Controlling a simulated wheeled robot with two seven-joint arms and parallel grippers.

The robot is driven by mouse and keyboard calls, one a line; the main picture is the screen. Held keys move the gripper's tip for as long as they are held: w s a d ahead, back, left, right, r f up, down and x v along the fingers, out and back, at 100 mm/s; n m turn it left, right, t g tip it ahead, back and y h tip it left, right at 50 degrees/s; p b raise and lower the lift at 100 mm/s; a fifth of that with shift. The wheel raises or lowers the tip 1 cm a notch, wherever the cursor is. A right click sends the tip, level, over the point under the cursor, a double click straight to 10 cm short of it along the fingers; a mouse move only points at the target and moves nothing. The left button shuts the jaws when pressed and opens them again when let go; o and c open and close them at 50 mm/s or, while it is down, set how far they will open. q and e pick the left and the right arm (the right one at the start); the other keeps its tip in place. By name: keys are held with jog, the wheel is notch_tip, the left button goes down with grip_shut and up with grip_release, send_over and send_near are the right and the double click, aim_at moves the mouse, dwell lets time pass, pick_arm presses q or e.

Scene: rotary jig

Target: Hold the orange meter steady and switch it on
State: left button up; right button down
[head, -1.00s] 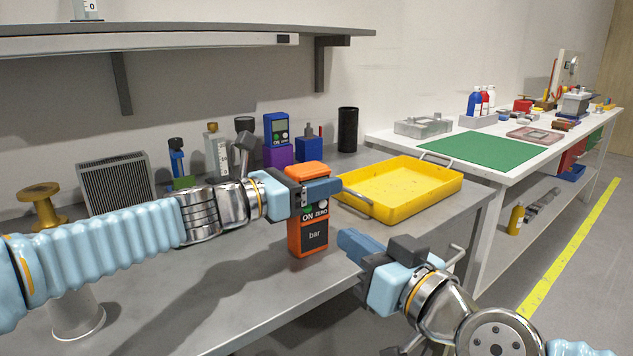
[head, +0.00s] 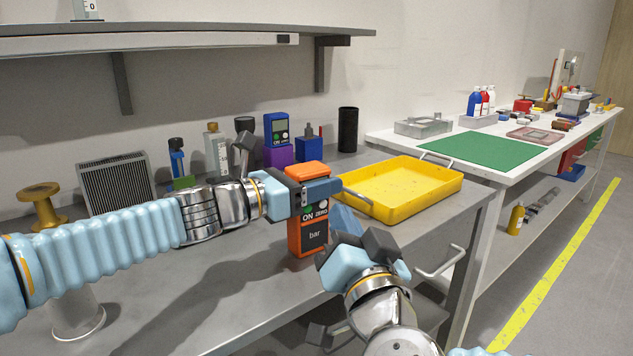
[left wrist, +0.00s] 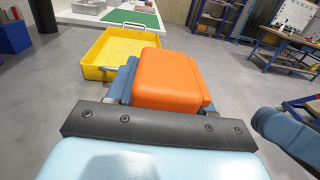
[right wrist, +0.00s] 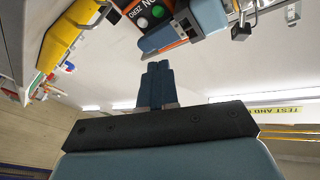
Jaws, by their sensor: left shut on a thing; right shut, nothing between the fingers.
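The orange meter (head: 309,240) stands upright near the front of the grey bench, with ON, ZERO and "bar" on its dark face. My left gripper (head: 318,190) is shut around its upper part, and a finger hides part of the face. The left wrist view shows the meter's orange top (left wrist: 168,82) between the fingers. My right gripper (head: 345,220) is shut and empty, just right of and in front of the meter. In the right wrist view its closed fingertips (right wrist: 157,75) point toward the face, apart from the green button (right wrist: 158,11) and the white button (right wrist: 142,23).
A yellow tray (head: 408,207) lies right of the meter on the bench. Behind are a blue meter (head: 277,129) on a purple block, a black cylinder (head: 348,130) and several bottles. A finned block (head: 117,183) and a brass spool (head: 43,210) stand at left.

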aim_at(315, 220)
jog(key=shift+w+a+f+m+g+h, duration=0.1)
jog(key=shift+w+a+f+m+h, duration=0.55)
jog(key=shift+m+h, duration=0.6)
jog(key=shift+w+a+f+m+g+h, duration=0.15)
jog(key=shift+w+a+m+h, duration=0.3)
jog(key=shift+w+m+h, duration=0.8)
jog(key=shift+w+a+f+m+g+h, duration=0.1)
jog(key=shift+w+a+f+m+h, duration=0.55)
jog(key=shift+h, duration=0.95)
jog(key=shift+s+d+r, duration=0.1)
jog(key=shift+s+r, duration=0.05)
jog(key=shift+s, duration=0.05)
jog(key=shift+w+a, duration=0.2)
jog(key=shift+w, duration=0.1)
